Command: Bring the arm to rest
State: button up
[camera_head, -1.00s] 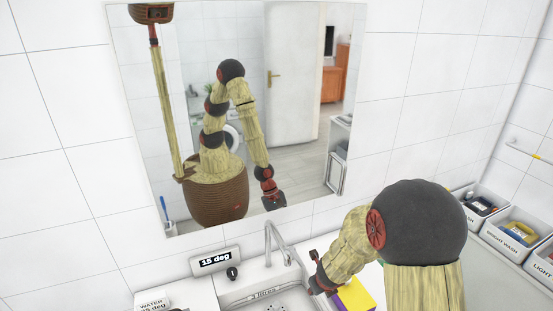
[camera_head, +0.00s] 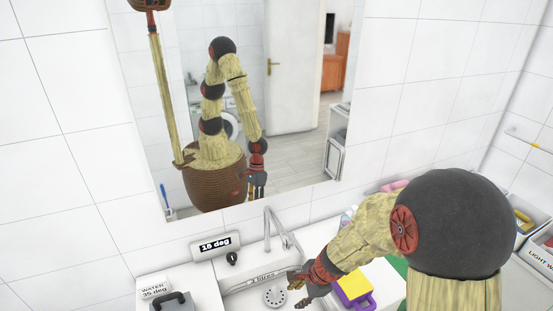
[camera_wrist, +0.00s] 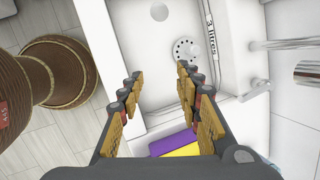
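My arm reaches down from the right in the head view, bent at its large dark joint. The mirror (camera_head: 290,150) also reflects my arm, with the gripper hanging down.
A chrome tap (camera_head: 277,228) stands behind the sink. A "15 deg" display (camera_head: 215,246) sits to its left, and a "WATER 35 deg" sign (camera_head: 155,290) is farther left. Labelled bins (camera_head: 535,250) line the right counter. Open floor (camera_wrist: 60,130) shows left in the wrist view.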

jog(key=s+d+r+n+t+h+b, duration=0.1)
jog(key=s+d+r+n+b, duration=0.3)
jog(key=s+d+r+n, duration=0.2)
jog(key=s+d+r+n+t+h+b, duration=0.2)
jog(key=s+d+r+n+b, duration=0.2)
jog(key=s+r+n, duration=0.5)
jog(key=shift+s+d+r+n+h+b, duration=0.35)
jog(key=shift+s+d+r, duration=0.75)
jog(key=shift+s+r, duration=1.7)
